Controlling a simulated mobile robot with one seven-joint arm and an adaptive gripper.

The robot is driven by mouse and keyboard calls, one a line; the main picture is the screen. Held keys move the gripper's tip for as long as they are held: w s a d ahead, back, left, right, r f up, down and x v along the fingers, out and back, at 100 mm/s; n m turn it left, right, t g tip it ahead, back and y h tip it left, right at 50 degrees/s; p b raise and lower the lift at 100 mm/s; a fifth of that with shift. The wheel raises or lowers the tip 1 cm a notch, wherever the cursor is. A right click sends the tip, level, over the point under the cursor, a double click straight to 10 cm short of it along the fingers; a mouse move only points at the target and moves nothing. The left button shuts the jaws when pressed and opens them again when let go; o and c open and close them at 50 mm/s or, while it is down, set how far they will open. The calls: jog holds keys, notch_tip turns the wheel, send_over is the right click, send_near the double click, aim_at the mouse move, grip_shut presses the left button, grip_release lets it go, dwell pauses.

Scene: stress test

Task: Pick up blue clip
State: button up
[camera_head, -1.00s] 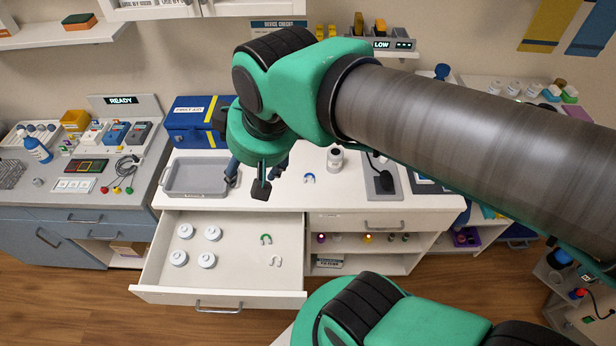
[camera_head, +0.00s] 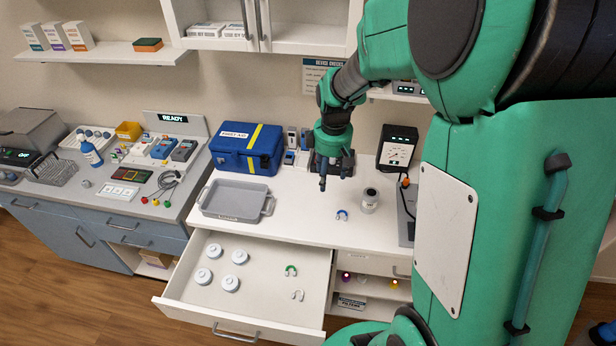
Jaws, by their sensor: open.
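The blue clip (camera_head: 342,215) is a small horseshoe shape with pale ends. It lies on the white counter (camera_head: 290,208), left of a small white jar with a dark lid (camera_head: 369,200). My gripper (camera_head: 334,183) points down over the counter, behind and slightly left of the blue clip in the picture. It is open and apart from the clip, with nothing seen between its fingers. A green clip (camera_head: 291,270) and a white clip (camera_head: 297,295) lie in the open drawer (camera_head: 255,305) below.
Several white round pieces (camera_head: 239,257) lie in the drawer. A grey tray (camera_head: 235,199) and a blue first aid box (camera_head: 246,148) stand left on the counter. A dial device (camera_head: 397,148) stands at the back right. The counter around the clip's left side is clear.

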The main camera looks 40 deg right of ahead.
jog(key=n+g, duration=0.1)
jog(key=n, duration=0.1)
send_over(343, 214)
notch_tip(343, 214, down, 10)
jog(key=r, duration=0.1)
jog(key=shift+w+f+y, duration=0.1)
jog(key=shift+f+y, duration=0.1)
jog(key=shift+y, duration=0.1)
jog(key=shift+f, duration=0.15)
jog(key=shift+f+b, duration=0.55)
jog(key=shift+f, duration=3.65)
jog(key=shift+f+b, duration=0.6)
jog(key=shift+f, duration=2)
jog(key=c, duration=0.8)
